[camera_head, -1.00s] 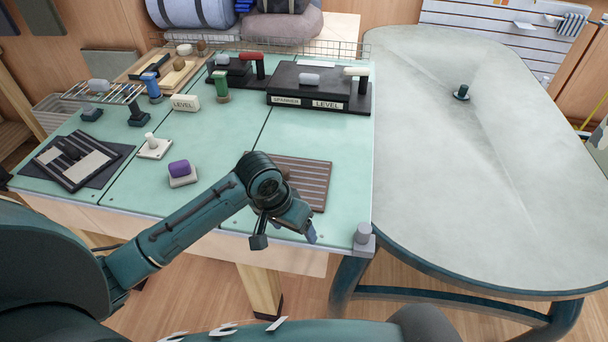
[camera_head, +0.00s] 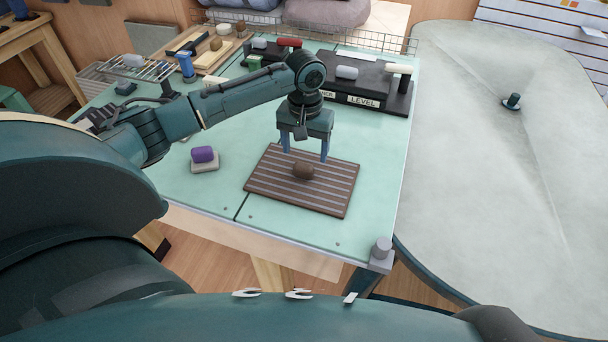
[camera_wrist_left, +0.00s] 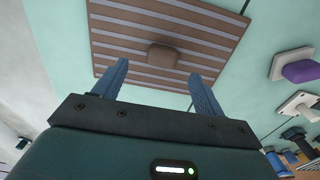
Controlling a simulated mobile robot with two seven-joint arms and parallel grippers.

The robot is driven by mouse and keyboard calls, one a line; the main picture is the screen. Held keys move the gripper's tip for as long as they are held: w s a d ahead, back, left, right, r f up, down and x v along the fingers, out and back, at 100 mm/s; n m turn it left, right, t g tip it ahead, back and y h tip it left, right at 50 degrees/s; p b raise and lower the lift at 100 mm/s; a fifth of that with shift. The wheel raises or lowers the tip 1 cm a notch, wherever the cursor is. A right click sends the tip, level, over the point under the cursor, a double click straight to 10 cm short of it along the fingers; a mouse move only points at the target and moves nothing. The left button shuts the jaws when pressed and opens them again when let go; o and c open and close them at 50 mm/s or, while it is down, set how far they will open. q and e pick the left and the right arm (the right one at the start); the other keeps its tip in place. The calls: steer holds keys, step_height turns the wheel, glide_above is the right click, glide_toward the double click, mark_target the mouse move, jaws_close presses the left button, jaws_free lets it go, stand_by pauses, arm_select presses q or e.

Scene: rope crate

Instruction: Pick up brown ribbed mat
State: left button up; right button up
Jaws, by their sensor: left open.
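The brown ribbed mat (camera_head: 325,192) lies flat on the green table top near its front edge, with lighter stripes and a brown rounded lump (camera_head: 303,171) at its middle. The mat (camera_wrist_left: 200,28) and its lump (camera_wrist_left: 163,55) also show in the left wrist view. My left gripper (camera_head: 305,157) points down over the far part of the mat, with its blue fingers spread. The fingers (camera_wrist_left: 160,82) stand either side of the lump in the wrist view, with nothing between them. Whether the fingertips touch the mat is not clear. My right gripper is not in view.
A purple block on a pale base (camera_head: 204,158) stands left of the mat. A black stand labelled LEVEL (camera_head: 365,90) is behind my gripper. A grey oval table (camera_head: 480,170) adjoins on the right.

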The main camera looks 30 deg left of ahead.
mark_target(303, 165)
arm_select(q)
steer(key=shift+a+f, duration=0.2)
steer(key=shift+f, duration=2.95)
steer(key=shift+c, duration=0.2)
steer(key=c, duration=1.2)
